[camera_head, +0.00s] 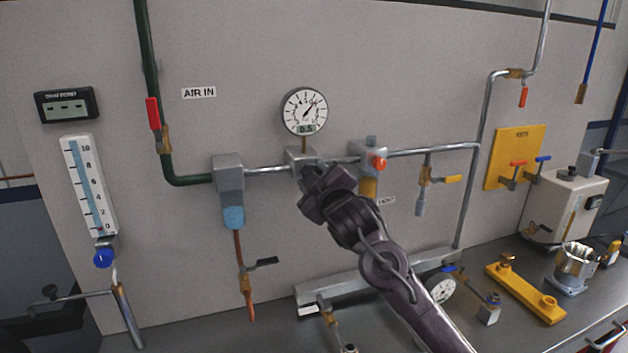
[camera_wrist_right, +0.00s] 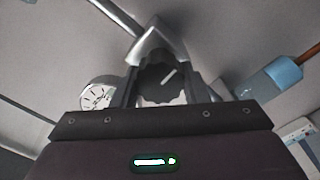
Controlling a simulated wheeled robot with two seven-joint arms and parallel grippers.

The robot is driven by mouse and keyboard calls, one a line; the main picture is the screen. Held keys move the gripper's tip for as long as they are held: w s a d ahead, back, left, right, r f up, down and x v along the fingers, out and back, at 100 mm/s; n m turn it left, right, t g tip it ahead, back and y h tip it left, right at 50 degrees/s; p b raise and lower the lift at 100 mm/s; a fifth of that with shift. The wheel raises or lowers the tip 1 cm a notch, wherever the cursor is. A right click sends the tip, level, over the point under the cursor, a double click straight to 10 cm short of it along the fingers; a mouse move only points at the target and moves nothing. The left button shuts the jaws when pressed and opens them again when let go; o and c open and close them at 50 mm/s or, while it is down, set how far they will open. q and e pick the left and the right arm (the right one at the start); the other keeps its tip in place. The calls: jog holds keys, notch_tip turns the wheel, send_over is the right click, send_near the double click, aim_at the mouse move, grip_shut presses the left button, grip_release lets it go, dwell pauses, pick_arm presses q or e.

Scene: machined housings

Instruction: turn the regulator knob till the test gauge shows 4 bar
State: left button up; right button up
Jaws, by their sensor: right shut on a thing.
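The regulator (camera_head: 301,157) is a grey metal block in the pipe line on the wall panel. Its dark round knob (camera_wrist_right: 163,84) with a white mark shows in the right wrist view, but my gripper hides it in the head view. My right gripper (camera_head: 313,178) is shut on the knob, a finger on each side of it. A round white dial gauge (camera_head: 305,111) stands just above the regulator, its needle pointing up and right; a small green display on it seems to read 0.5. It shows at a slant in the wrist view (camera_wrist_right: 98,94). My left gripper is not in view.
A grey filter with a blue bowl (camera_head: 232,190) hangs left of the regulator. A block with a red knob (camera_head: 378,163) sits close to its right. A second round gauge (camera_head: 441,289) lies low near the bench. A yellow bar (camera_head: 526,294) lies on the bench at right.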

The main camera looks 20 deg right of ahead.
jog(key=n+b, duration=0.1)
jog(key=n, duration=0.1)
jog(key=n+b, duration=0.1)
jog(key=n, duration=0.2)
jog(key=shift+f+n+b, duration=0.2)
jog(key=shift+n+b, duration=0.1)
jog(key=shift+b, duration=0.05)
jog(key=n+b, duration=0.3)
jog(key=n, duration=0.2)
jog(key=shift+n, duration=0.3)
jog(key=o, duration=1)
jog(key=shift+c, duration=0.2)
jog(key=shift+b, duration=0.3)
